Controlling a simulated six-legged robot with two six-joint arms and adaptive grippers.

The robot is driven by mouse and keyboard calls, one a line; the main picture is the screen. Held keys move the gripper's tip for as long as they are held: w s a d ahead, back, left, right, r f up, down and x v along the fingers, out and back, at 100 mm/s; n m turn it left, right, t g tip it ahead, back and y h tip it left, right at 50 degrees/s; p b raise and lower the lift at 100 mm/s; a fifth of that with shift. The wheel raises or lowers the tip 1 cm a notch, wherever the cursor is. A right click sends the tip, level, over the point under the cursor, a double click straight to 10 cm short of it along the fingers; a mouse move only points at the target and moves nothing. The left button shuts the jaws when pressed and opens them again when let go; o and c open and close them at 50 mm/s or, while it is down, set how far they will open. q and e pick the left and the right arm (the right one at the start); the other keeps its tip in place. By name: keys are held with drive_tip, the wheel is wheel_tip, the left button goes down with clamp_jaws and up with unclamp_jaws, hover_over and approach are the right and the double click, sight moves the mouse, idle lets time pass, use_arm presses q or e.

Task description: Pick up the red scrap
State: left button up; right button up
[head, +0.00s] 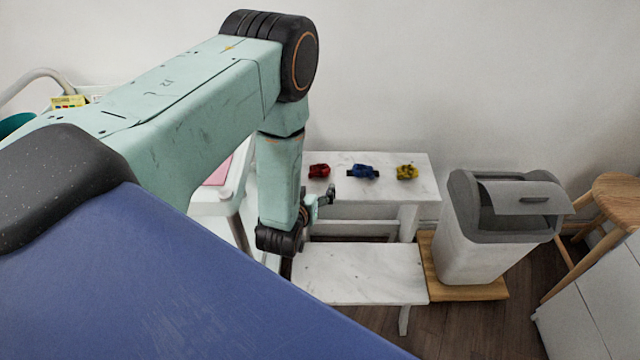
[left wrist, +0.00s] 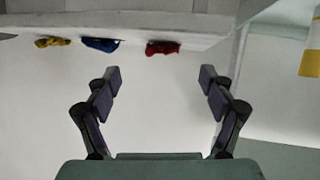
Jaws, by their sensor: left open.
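The red scrap (head: 319,171) is a small crumpled piece on the left part of the white upper shelf (head: 345,187). In the left wrist view the red scrap (left wrist: 162,48) shows near the top, beyond the fingertips. My left gripper (head: 326,197) is just in front of the shelf, close to the red scrap and apart from it. The left wrist view shows my left gripper (left wrist: 161,82) with its two fingers wide apart and nothing between them. My right gripper is not in view.
A blue scrap (head: 364,172) and a yellow scrap (head: 407,172) lie to the right on the same shelf. A lower white bench (head: 365,275) stands in front. A grey-lidded bin (head: 475,255) on a wooden board and a wooden stool (head: 616,195) stand at right.

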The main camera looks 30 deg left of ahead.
sight(318, 174)
use_arm(q)
drive_tip(key=shift+w+a+f+b, duration=0.25)
drive_tip(key=shift+w+a+b, duration=0.2)
drive_tip(key=shift+w, duration=0.3)
drive_tip(key=shift+r+b+x, duration=0.1)
drive_tip(key=shift+b+x, duration=0.8)
drive_tip(key=shift+x, duration=0.9)
drive_tip(key=shift+r+b+x, duration=0.15)
drive_tip(key=shift+b+x, duration=0.7)
drive_tip(key=shift+x, duration=0.9)
drive_tip(key=shift+w+a, duration=0.1)
drive_tip(key=shift+a, duration=0.05)
drive_tip(key=c, duration=0.5)
drive_tip(key=shift+c, duration=1.3)
